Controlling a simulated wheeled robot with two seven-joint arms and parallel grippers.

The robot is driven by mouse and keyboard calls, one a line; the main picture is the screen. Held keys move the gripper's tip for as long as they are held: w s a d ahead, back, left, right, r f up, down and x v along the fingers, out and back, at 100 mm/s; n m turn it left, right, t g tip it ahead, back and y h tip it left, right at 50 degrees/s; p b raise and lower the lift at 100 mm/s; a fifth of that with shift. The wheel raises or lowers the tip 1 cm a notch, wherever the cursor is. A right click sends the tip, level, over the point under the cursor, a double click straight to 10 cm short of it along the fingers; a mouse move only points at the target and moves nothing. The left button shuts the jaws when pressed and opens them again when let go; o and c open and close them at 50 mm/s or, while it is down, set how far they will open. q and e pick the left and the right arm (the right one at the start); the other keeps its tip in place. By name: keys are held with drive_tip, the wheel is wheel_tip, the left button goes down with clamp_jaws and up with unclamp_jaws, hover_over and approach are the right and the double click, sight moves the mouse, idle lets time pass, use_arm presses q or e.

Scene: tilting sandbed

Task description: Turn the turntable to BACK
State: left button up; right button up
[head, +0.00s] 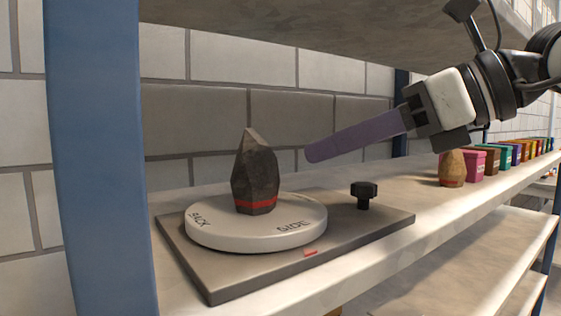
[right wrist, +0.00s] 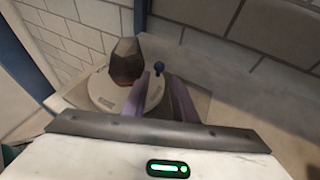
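The turntable (head: 256,231) is a round pale disc on a dark square base plate (head: 228,283). BACK (head: 199,219) is lettered at its left edge and SIDE (head: 293,227) at its front right, close to a small red mark (head: 310,252) on the plate. A dark faceted stone (head: 256,178) with a red band stands upright on the disc. My right gripper (head: 313,152) has purple fingers pointing left, above and right of the disc, apart from the stone. The right wrist view shows a gap between its fingers (right wrist: 158,82), with nothing held. My left gripper is not in view.
A black knob (head: 364,192) stands on the plate's right corner. A brown wooden piece (head: 452,168) and a row of coloured boxes (head: 486,160) stand farther right on the shelf. A blue post (head: 98,150) is at left, with a shelf board (head: 330,22) overhead.

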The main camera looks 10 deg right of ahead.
sight(284, 195)
drive_tip(key=p+x, duration=0.1)
drive_tip(key=x, duration=0.7)
drive_tip(key=shift+w+a+f, duration=0.1)
clamp_jaws()
